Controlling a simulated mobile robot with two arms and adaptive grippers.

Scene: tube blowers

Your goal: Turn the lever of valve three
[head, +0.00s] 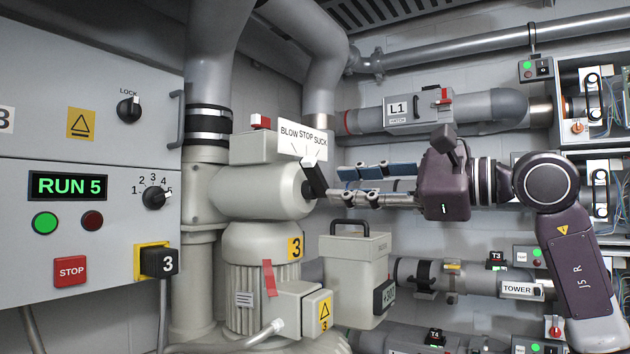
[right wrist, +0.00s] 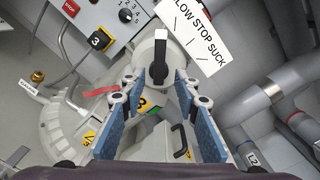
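Valve three's grey body (head: 258,190) stands on a grey motor marked with a yellow 3 plate. Its black lever (head: 316,180) sticks out on the right side, below a white BLOW STOP SUCK sign (head: 303,139). My right gripper (head: 336,184) comes from the right, with its fingertips close to the lever. In the right wrist view the gripper (right wrist: 155,82) is open, and the lever (right wrist: 158,72) lies ahead, between the lines of the blue-padded fingers. I cannot tell whether any finger touches it. My left gripper is not in view.
A control panel (head: 70,235) reading RUN 5 stands at the left. A grey canister (head: 352,265) with a black handle sits below my right gripper. Pipes, including one labelled L1 (head: 408,112), run behind. Open electrical boxes (head: 575,130) line the right edge.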

